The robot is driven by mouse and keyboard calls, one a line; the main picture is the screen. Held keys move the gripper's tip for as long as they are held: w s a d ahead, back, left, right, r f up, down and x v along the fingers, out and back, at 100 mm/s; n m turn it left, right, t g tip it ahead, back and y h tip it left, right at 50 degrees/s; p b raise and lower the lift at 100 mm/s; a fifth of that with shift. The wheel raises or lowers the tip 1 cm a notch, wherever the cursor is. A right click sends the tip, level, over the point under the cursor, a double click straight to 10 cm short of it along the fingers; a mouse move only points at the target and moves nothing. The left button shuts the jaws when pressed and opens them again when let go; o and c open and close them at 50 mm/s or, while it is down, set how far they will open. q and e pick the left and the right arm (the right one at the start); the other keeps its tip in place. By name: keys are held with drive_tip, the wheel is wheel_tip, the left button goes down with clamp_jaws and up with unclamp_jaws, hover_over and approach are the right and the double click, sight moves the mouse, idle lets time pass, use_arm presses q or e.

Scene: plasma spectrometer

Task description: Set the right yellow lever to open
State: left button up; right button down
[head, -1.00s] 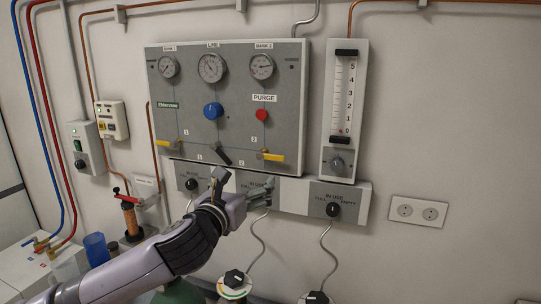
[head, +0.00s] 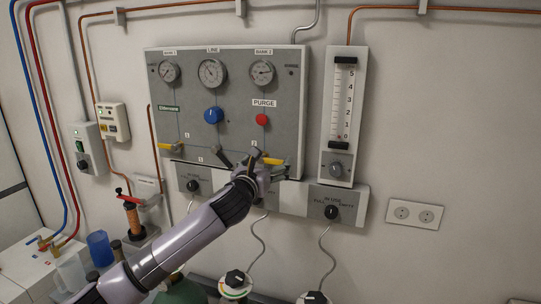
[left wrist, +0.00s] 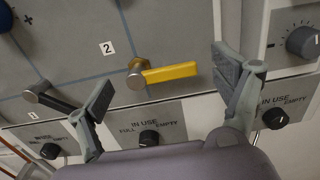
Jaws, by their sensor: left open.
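The right yellow lever (head: 273,161) is on the lower right of the grey gas panel (head: 285,100), under the Bank 2 gauge. In the left wrist view the lever (left wrist: 170,73) points sideways to the right from its brass pivot, beside the label "2". My left gripper (head: 268,163) is at the panel's lower edge and partly covers the lever in the head view. In the left wrist view its two fingers (left wrist: 165,80) are spread wide, one on each side of the lever, with no visible contact. My right gripper is not in view.
A black lever (left wrist: 50,97) is left of the fingers. The left yellow lever (head: 170,147) is on the panel's other side. Knobs on the lower strip (head: 332,211) and a flowmeter (head: 343,110) are close by. Gas bottle tops (head: 236,284) stand below.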

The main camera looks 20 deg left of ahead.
sight(270, 159)
use_arm(q)
drive_tip(key=shift+w+d, duration=0.1)
drive_tip(key=shift+w, duration=1.5)
drive_tip(key=c, duration=1.7)
